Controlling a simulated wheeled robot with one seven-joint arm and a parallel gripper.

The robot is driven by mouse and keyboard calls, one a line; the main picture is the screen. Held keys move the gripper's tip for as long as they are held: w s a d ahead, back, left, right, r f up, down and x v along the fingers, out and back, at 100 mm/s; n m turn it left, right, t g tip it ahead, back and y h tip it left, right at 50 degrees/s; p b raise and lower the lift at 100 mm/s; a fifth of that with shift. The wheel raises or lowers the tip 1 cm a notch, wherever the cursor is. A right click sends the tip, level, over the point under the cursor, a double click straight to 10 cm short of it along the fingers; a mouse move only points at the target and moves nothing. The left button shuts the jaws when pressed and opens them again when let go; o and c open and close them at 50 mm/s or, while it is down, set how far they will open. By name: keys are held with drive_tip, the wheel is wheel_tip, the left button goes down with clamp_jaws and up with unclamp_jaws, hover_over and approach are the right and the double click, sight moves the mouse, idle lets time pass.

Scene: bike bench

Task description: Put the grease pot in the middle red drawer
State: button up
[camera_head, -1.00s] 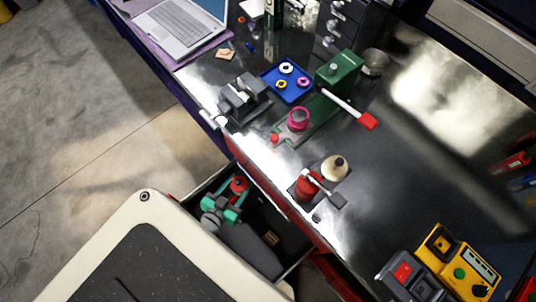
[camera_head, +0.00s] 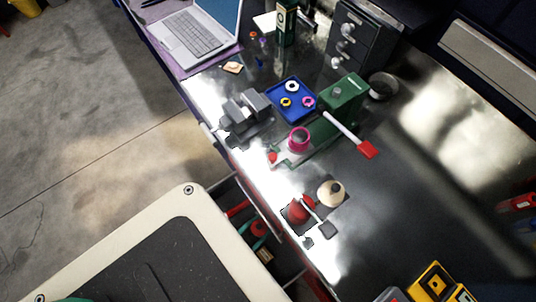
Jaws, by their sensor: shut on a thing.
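Gripper and pot are over or inside an open, dark drawer (camera_head: 283,262) under the bench's front edge. I cannot tell whether the pot touches the drawer floor. A red edge (camera_head: 237,209) shows beside the drawer. The drawer's front is hidden, so I cannot tell which drawer in the stack it is.
A small tan item (camera_head: 265,256) lies in the drawer. On the bench (camera_head: 400,200) are a red pot (camera_head: 297,211) and a cream pot (camera_head: 331,192), a vise (camera_head: 246,112), a blue tray (camera_head: 290,114) and a green tool (camera_head: 340,98). My body's pale top covers the lower left.

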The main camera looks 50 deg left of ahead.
drive_tip(key=w+a+f, duration=0.2)
drive_tip(key=w+f, duration=0.1)
drive_tip(key=w+a+f, duration=0.2)
drive_tip(key=w, duration=0.2)
drive_tip(key=w+a+f, duration=0.2)
drive_tip(key=w+f, duration=0.1)
drive_tip(key=shift+w+a+f, duration=0.15)
drive_tip(key=shift+a+f, duration=0.15)
drive_tip(key=shift+a, duration=0.05)
drive_tip(key=shift+w+a+f, duration=0.1)
drive_tip(key=shift+w+f, duration=0.25)
drive_tip(key=shift+f, duration=0.05)
drive_tip(key=shift+w+f, duration=0.2)
drive_tip(key=shift+f, duration=1.4)
drive_tip(key=shift+s+a+f, duration=0.1)
drive_tip(key=shift+s+a, duration=0.1)
drive_tip(key=shift+s, duration=0.1)
drive_tip(key=o, duration=1.2)
drive_tip(key=shift+o, duration=1.3)
drive_tip(key=shift+w+d, duration=0.15)
drive_tip(key=shift+d, duration=0.05)
